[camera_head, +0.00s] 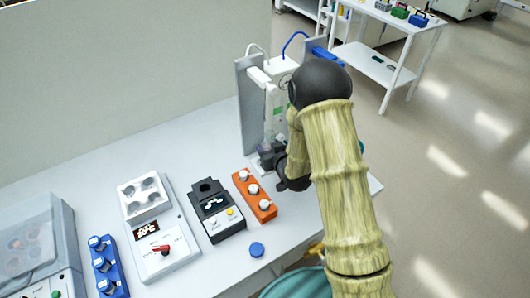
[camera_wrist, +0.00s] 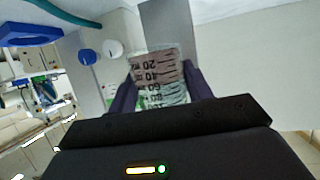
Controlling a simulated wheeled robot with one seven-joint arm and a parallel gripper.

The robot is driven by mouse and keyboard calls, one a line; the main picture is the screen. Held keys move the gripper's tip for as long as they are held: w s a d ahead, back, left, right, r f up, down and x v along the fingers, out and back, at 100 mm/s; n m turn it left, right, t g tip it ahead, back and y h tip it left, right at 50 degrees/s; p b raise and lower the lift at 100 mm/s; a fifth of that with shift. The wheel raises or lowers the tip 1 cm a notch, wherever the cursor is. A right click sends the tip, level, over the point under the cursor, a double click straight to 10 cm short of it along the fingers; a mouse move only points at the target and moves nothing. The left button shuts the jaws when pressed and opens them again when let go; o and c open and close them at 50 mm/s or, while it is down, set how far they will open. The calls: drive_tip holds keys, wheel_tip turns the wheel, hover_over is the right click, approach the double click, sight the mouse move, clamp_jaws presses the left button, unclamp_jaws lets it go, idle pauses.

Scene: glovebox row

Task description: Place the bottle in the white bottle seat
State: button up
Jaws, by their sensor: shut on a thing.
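My gripper (camera_wrist: 160,92) is shut on a clear graduated bottle (camera_wrist: 158,76), which shows between the two dark fingers in the wrist view. Dark printed numbers on the bottle appear upside down there. In the head view my arm covers most of the gripper, and I cannot make out the bottle clearly. The arm end is at the white apparatus (camera_head: 284,68) with grey side panels, at the back of the bench. I cannot tell for sure which part is the white bottle seat, nor whether the bottle touches it.
On the bench (camera_head: 216,262) stand an orange rack (camera_head: 249,189) with white-capped vials, a black device (camera_head: 217,212), a white heater unit (camera_head: 165,243) and a blue rack (camera_head: 107,262). A loose blue cap (camera_head: 257,250) lies near the front edge. A white cart (camera_head: 393,20) stands behind.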

sight(265, 149)
drive_tip(key=shift+w+a+p, duration=0.3)
drive_tip(key=shift+w+a, duration=0.35)
drive_tip(key=shift+w, duration=0.3)
drive_tip(key=shift+w+a+f, duration=0.1)
drive_tip(key=shift+w+a, duration=0.05)
drive_tip(key=shift+w, duration=0.1)
drive_tip(key=shift+f+p, duration=0.6)
drive_tip(key=shift+f, duration=1.05)
drive_tip(key=shift+s, duration=0.15)
drive_tip(key=shift+f, duration=0.25)
drive_tip(key=shift+f+p, duration=0.6)
drive_tip(key=shift+f, duration=0.35)
drive_tip(key=shift+w+f+p, duration=0.2)
drive_tip(key=shift+f+p, duration=0.25)
drive_tip(key=shift+f, duration=0.15)
